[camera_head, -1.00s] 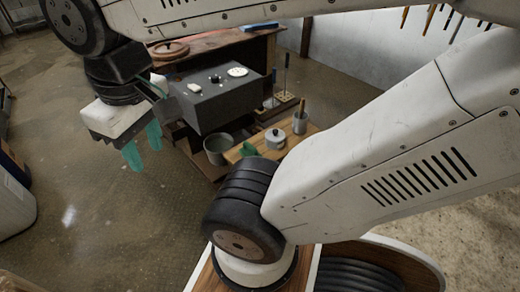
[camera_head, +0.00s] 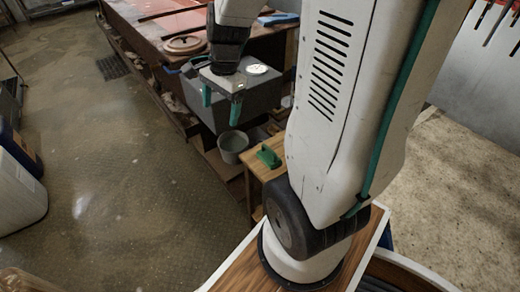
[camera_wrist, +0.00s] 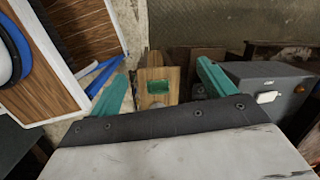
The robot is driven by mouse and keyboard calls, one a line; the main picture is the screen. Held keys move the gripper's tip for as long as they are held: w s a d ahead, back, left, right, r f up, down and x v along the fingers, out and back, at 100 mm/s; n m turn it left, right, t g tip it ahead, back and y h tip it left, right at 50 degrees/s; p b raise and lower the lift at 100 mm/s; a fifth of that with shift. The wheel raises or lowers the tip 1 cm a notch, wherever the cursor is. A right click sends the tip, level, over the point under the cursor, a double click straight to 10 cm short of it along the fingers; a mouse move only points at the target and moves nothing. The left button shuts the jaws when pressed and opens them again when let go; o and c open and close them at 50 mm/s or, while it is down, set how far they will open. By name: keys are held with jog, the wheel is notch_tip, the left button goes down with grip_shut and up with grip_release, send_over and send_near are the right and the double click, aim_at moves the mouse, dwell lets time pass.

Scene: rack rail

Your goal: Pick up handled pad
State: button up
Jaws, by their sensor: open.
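The handled pad is green, with a raised handle (camera_head: 268,156), and lies on a small wooden table (camera_head: 257,171) beside my arm in the head view. In the wrist view the green pad (camera_wrist: 158,87) shows between my fingers, on the wooden surface (camera_wrist: 152,74), at a distance. My gripper (camera_head: 221,103) has green fingers, spread apart and empty. In the head view it appears up and left of the pad, in front of the grey box. It also shows in the wrist view (camera_wrist: 162,70). Nothing touches the pad.
A grey bucket (camera_head: 233,147) stands left of the pad. A long workbench (camera_head: 140,50) runs along the back. My arm hides the table's right part.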

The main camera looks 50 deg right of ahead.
jog(key=d+f+m, duration=1)
jog(key=d+f, duration=0.1)
jog(key=f, duration=0.1)
jog(key=m, duration=0.9)
send_near(269, 155)
jog(key=shift+w+f, duration=0.1)
jog(key=shift+f, duration=0.2)
jog(key=shift+m, duration=0.4)
jog(key=f, duration=0.4)
jog(key=a+f, duration=0.1)
jog(key=f, duration=0.2)
jog(key=shift+w+a+f, duration=0.1)
jog(key=shift+w, duration=0.2)
jog(key=shift+f, duration=0.35)
jog(key=c, duration=1.1)
